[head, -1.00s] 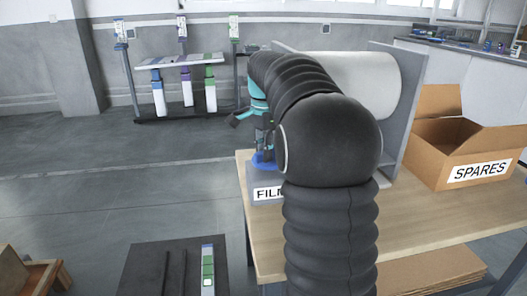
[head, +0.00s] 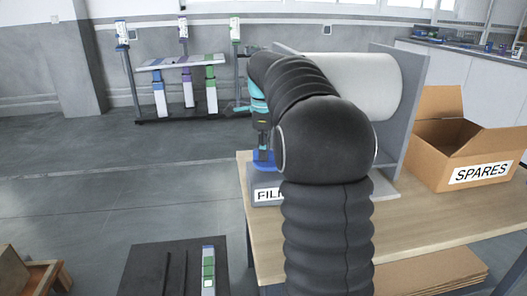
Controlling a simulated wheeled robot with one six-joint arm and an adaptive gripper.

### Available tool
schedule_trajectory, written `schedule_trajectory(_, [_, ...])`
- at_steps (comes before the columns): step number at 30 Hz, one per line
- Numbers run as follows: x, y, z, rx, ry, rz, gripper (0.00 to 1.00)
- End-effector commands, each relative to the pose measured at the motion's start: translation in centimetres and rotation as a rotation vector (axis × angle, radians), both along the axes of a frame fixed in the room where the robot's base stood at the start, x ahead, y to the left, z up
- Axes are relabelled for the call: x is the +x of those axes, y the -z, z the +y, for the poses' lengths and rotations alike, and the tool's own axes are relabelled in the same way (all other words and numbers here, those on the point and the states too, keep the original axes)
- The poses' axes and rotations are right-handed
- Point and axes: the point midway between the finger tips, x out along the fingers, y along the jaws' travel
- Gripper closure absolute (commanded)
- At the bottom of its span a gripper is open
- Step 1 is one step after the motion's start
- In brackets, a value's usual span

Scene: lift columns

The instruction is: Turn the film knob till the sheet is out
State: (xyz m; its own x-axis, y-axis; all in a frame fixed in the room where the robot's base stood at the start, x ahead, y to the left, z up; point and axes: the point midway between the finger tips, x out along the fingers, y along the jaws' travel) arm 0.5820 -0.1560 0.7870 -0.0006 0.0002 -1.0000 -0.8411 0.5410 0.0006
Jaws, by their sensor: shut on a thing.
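The blue film knob (head: 264,158) sits on top of a grey box labelled "FILM" (head: 267,191), the label partly cut off by my arm. My gripper (head: 263,146) points down and is shut on the knob; its fingertips are small and partly hidden behind my arm. A large white film roll (head: 365,85) hangs between grey side plates behind my arm. I see no sheet standing out from the roll; my arm covers much of its front and left part.
The wooden table (head: 430,220) carries the roll stand and an open cardboard box labelled "SPARES" (head: 450,150) on the right. A rack with lift columns (head: 185,75) stands at the back left. A dark mat (head: 160,270) lies low in front. The floor between is clear.

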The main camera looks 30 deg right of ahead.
Motion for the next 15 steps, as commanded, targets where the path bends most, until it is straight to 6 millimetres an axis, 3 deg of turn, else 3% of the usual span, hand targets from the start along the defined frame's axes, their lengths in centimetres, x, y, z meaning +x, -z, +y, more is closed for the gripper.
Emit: schedule_trajectory(15, [0.58,-0.02,-0.48,0.0,0.488,-0.003,1.0])
